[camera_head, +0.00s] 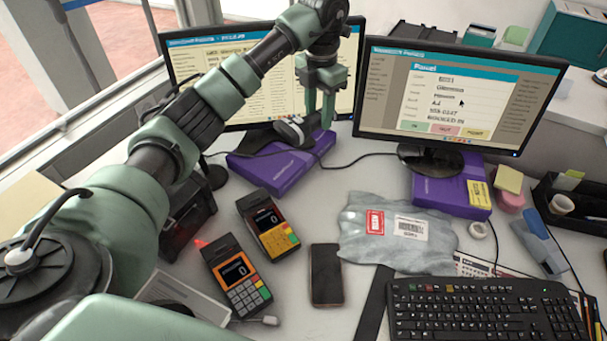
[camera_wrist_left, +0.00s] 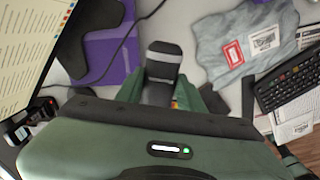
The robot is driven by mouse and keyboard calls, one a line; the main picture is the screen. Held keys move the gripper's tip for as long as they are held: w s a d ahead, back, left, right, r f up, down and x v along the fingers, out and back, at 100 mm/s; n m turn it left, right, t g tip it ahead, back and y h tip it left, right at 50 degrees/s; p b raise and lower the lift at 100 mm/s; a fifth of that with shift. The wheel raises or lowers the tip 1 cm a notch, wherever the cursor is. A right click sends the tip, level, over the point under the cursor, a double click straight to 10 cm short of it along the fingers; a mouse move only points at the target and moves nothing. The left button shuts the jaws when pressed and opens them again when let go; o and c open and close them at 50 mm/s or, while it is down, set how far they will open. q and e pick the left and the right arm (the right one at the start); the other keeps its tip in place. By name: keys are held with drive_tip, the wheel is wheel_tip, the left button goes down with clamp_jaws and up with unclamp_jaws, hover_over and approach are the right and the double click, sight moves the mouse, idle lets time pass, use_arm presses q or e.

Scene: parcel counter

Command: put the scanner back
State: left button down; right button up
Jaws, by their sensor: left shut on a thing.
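The scanner (camera_head: 290,130), dark with a pale grey part, is at the fingertips of my left gripper (camera_head: 318,112), in front of the left monitor and above a purple box. My left gripper is shut on it. My right gripper is in neither view.
Purple boxes (camera_head: 262,172) sit by both monitors (camera_head: 455,98). Two card terminals (camera_head: 236,277), a phone (camera_head: 326,275), a grey parcel (camera_head: 385,250) and a keyboard (camera_head: 480,310) lie on the counter. A black device (camera_head: 188,215) stands at left. A black cable crosses behind the parcel.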

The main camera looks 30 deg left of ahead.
use_arm(q)
wheel_tip(320, 180, down, 18)
drive_tip(key=shift+r+p, duration=0.1)
drive_tip(key=shift+p, duration=0.95)
drive_tip(key=shift+f+b, duration=0.55)
drive_tip(key=shift+f, duration=0.1)
drive_tip(key=c, duration=0.9)
unclamp_jaws()
drive_tip(key=shift+r, duration=0.15)
